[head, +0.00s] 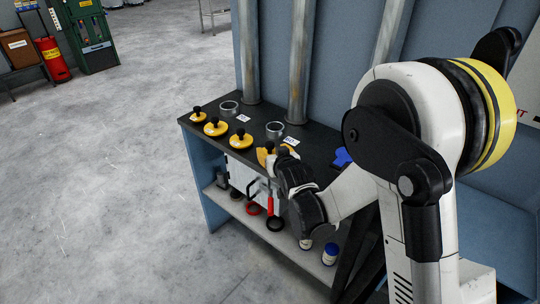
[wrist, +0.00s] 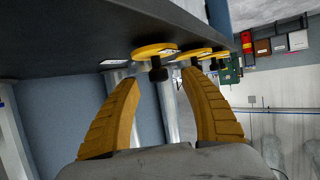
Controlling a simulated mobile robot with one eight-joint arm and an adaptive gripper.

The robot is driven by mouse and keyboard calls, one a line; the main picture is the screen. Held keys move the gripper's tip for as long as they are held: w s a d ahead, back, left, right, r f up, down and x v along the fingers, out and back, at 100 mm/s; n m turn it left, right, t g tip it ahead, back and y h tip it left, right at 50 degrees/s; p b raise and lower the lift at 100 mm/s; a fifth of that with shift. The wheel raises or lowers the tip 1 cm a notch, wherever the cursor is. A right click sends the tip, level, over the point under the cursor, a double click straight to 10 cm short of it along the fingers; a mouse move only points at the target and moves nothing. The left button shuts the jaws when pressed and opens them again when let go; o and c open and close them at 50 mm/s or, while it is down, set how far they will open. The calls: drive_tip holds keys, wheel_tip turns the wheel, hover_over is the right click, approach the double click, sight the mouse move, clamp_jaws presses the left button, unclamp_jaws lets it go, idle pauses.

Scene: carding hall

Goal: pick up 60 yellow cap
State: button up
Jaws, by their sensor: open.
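Several yellow caps with black knobs stand in a row on a dark bench top. In the head view three show clearly: the far-left cap (head: 198,116), the second (head: 216,129) and the third (head: 241,141). More yellow shows by my gripper (head: 266,156); whether it is a cap or my fingers is unclear. No number is readable, so I cannot tell which cap is 60. In the wrist view my gripper (wrist: 160,77) is open, with the nearest cap (wrist: 154,50) beyond its fingertips and that cap's knob between them in the picture. Contact cannot be told.
Two grey rings (head: 229,108) and white labels (head: 243,118) lie on the bench top (head: 262,112). Grey vertical pipes (head: 299,60) rise behind. A blue object (head: 341,158) lies right of my gripper. A lower shelf holds jars (head: 330,254) and other items. Floor on the left is clear.

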sight(271, 146)
drive_tip(key=b+x, duration=0.1)
drive_tip(key=x, duration=0.3)
drive_tip(key=shift+w+b, duration=0.35)
drive_tip(key=shift+w, duration=0.05)
drive_tip(key=shift+d+r, duration=0.1)
drive_tip(key=shift+c, duration=0.6)
clamp_jaws()
